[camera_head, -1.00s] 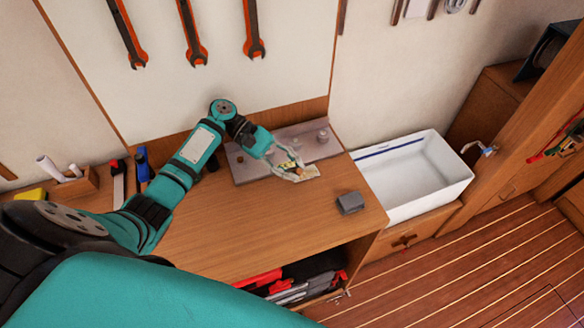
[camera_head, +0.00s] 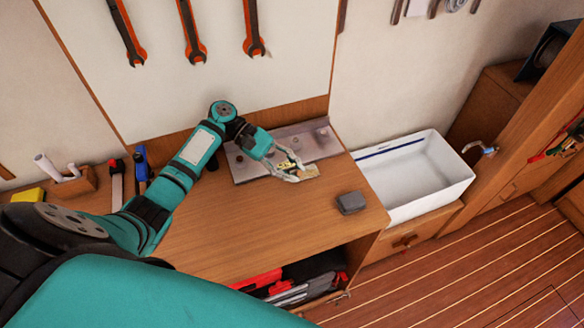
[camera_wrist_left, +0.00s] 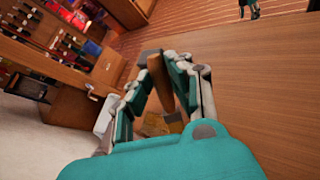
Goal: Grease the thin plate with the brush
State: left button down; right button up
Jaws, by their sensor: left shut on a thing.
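The thin plate (camera_head: 246,172) looks like a flat grey slab with small round knobs on it, lying along the back of the wooden bench. My left gripper (camera_head: 290,172) is over the plate's front edge, shut on the brush. The brush's pale, flat end (camera_head: 310,172) sticks out to the right of the fingers. In the left wrist view the brown wooden handle (camera_wrist_left: 159,78) stands between the fingers. I cannot tell whether the brush touches the plate. The fingers hide part of the plate.
A small grey block (camera_head: 351,203) sits near the bench's right edge (camera_head: 378,236). A white sink (camera_head: 415,180) stands to the right. Tools and a wooden holder (camera_head: 76,184) are at the left. The front middle of the bench is clear.

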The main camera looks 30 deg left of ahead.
pick_arm(q)
jog(key=shift+f+b, duration=0.3)
jog(key=shift+f, duration=0.4)
